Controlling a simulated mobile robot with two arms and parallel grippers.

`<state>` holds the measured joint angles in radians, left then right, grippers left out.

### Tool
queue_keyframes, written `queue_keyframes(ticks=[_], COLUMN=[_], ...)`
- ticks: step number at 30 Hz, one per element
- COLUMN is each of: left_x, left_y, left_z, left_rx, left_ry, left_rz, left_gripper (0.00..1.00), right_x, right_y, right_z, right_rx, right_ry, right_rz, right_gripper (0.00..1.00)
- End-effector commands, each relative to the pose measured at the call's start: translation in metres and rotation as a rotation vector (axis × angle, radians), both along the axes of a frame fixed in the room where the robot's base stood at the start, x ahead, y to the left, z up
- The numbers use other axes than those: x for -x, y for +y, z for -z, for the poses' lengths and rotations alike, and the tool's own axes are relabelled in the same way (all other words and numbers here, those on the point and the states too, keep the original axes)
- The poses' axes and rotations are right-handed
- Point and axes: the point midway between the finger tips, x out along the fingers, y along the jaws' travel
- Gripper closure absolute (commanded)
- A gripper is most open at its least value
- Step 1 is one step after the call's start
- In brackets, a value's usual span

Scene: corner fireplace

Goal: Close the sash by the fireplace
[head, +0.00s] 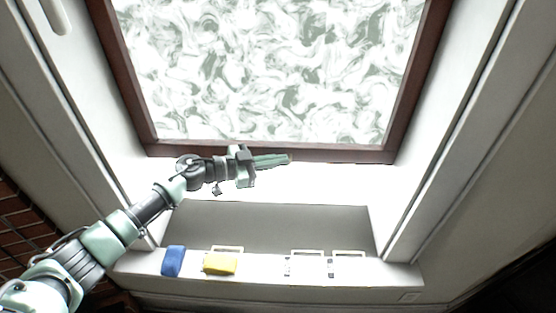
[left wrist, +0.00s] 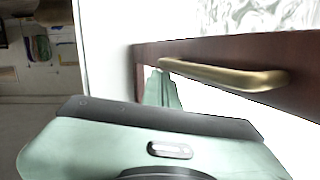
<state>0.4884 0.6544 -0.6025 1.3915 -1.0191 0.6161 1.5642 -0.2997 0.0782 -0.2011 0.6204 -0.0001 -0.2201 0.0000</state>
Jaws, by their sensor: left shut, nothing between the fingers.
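The sash (head: 270,153) has a dark brown frame around swirly frosted glass and fills the upper middle of the head view. A bright white strip lies below its bottom rail. In the left wrist view the rail (left wrist: 144,62) carries a brass bar handle (left wrist: 225,76). My left gripper (head: 286,158) is shut and empty, its green fingers pointing right along the bottom rail. In the left wrist view the fingers (left wrist: 162,90) are near the handle's left end, partly hidden by the gripper body. I cannot tell whether they touch. My right gripper is not in view.
Below the window is a pale ledge (head: 380,275) with a blue block (head: 173,261), a yellow block (head: 221,264) and several white frame-like items (head: 307,262). White window jambs (head: 445,130) stand on both sides. Brickwork (head: 22,228) is at the lower left.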

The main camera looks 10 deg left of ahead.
Motion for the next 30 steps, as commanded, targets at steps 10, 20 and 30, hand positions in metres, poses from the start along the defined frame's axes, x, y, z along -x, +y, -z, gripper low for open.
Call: queue_keyframes(ticks=[10, 20, 30], left_x=[0.0, 0.002, 0.002], left_y=[0.0, 0.0, 0.0], left_z=[0.005, 0.079, 0.183], left_rx=[0.001, -0.005, -0.006], left_ry=[0.001, 0.01, 0.009], left_rz=[0.0, 0.0, 0.001], left_gripper=[1.0, 1.0, 1.0], right_x=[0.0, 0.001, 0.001], right_y=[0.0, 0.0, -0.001], right_z=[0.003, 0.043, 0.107], right_rx=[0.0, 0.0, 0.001], right_ry=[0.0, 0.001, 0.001], right_rz=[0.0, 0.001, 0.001], right_gripper=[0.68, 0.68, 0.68])
